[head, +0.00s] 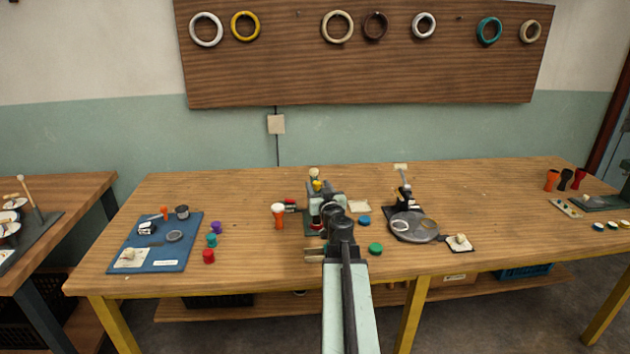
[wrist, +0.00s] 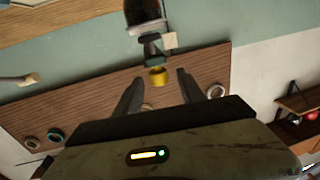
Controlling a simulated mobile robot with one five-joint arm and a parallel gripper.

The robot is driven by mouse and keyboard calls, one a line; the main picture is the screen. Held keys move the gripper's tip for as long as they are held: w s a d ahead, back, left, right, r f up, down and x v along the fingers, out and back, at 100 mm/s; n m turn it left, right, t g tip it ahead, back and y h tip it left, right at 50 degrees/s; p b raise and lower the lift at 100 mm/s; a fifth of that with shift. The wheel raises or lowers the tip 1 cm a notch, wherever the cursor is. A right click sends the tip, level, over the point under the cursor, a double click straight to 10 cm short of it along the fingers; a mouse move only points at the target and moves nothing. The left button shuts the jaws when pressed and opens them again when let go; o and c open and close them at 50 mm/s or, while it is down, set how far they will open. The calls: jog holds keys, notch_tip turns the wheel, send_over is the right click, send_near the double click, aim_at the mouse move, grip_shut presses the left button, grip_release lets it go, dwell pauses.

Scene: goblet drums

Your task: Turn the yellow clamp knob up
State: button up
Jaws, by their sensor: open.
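In the wrist view the yellow knob (wrist: 157,78) lies between the two dark fingers of my gripper (wrist: 159,76), with a gap on each side. My gripper is open and holds nothing. Whether the knob is fully between the fingers or just beyond their tips, I cannot tell. In the head view my arm hides part of the fixture and most of the gripper.
An orange goblet drum (head: 279,217) stands left of the fixture. A blue mat (head: 190,240) with small parts lies further left. A dark stand with a round plate (head: 415,232) is to the right. A green disc (head: 376,249) lies close to my arm.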

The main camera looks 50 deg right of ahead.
aim_at(315, 182)
jog(key=x, duration=0.5)
jog(key=shift+w, duration=0.2)
grip_shut()
jog(key=shift+s, duration=0.1)
jog(key=shift+n+t+y, duration=0.3)
jog(key=shift+n+y, duration=0.1)
jog(key=shift+y, duration=0.2)
jog(key=n+y, duration=0.1)
jog(key=n+t+y, duration=0.1)
jog(key=y, duration=0.1)
jog(key=n+y, duration=0.1)
jog(key=y, duration=0.1)
jog(key=shift+w+a+t, duration=0.25)
jog(key=shift+a+t, duration=0.05)
jog(key=shift+t, duration=0.1)
jog(key=shift+a+n+y, duration=0.25)
jog(key=shift+n+y, duration=0.65)
jog(key=shift+y, duration=0.35)
jog(key=shift+a+n+y, duration=0.3)
jog(key=shift+n+y, duration=0.6)
jog(key=shift+y, duration=0.35)
grip_release()
jog(key=shift+a, duration=0.1)
